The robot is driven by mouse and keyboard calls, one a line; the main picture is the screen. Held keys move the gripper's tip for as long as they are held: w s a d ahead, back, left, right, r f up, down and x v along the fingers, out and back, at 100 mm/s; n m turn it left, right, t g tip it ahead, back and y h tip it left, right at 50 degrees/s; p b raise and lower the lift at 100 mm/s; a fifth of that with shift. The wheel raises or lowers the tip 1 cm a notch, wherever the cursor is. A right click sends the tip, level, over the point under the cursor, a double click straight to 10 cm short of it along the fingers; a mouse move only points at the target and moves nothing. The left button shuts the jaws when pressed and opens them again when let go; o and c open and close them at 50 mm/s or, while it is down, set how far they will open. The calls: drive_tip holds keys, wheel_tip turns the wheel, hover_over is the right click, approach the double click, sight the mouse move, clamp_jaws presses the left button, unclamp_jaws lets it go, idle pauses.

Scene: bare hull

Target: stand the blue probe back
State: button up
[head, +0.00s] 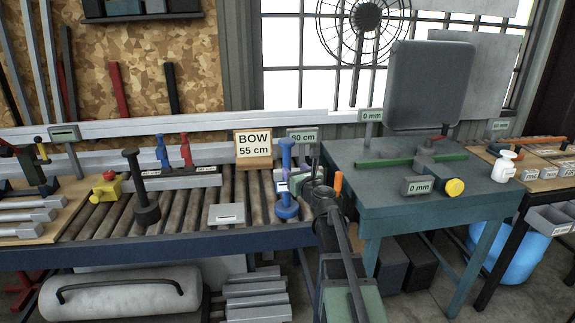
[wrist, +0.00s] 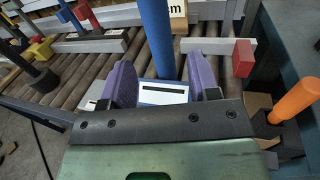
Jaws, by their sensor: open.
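The blue probe (head: 286,158) stands upright on the roller bench, with a wide round blue foot at its lower end. In the wrist view its blue shaft (wrist: 155,38) rises between and beyond my two purple fingers. My gripper (head: 300,183) is at the probe, partly overlapping it in the head view. In the wrist view my gripper (wrist: 162,82) is open, with a finger on each side of the shaft's line. I cannot tell whether either finger touches it. The foot is hidden from the wrist view.
A BOW 55 cm sign (head: 254,149) stands behind the rollers, left of the probe. A dark post (head: 146,190) and a grey labelled block (head: 226,215) are further left. An orange handle (head: 338,182) is close on the right, beside the green table (head: 385,205).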

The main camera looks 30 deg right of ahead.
drive_tip(key=s, duration=0.3)
drive_tip(key=shift+s, duration=0.25)
drive_tip(key=shift+a, duration=0.1)
drive_tip(key=s+a+f+n+g+y, duration=0.2)
drive_tip(key=s+a+f+n+g, duration=0.15)
drive_tip(key=a+n, duration=0.4)
drive_tip(key=s+a+f+n+g+y, duration=0.2)
drive_tip(key=s+a+f+n+g, duration=0.15)
drive_tip(key=a+n, duration=0.4)
drive_tip(key=s+a+f+n+g+y, duration=0.3)
drive_tip(key=a+f+n, duration=0.1)
drive_tip(key=a+n, duration=0.35)
drive_tip(key=s+f+n+g+h, duration=0.3)
drive_tip(key=s+n+g, duration=0.1)
drive_tip(key=s+n, duration=0.3)
drive_tip(key=s+f+n+g+h, duration=0.3)
drive_tip(key=s+n+g, duration=0.1)
drive_tip(key=s+n, duration=0.2)
drive_tip(key=shift+s+n+h, duration=0.3)
drive_tip(key=shift+s+n, duration=0.05)
drive_tip(key=shift+s, duration=0.15)
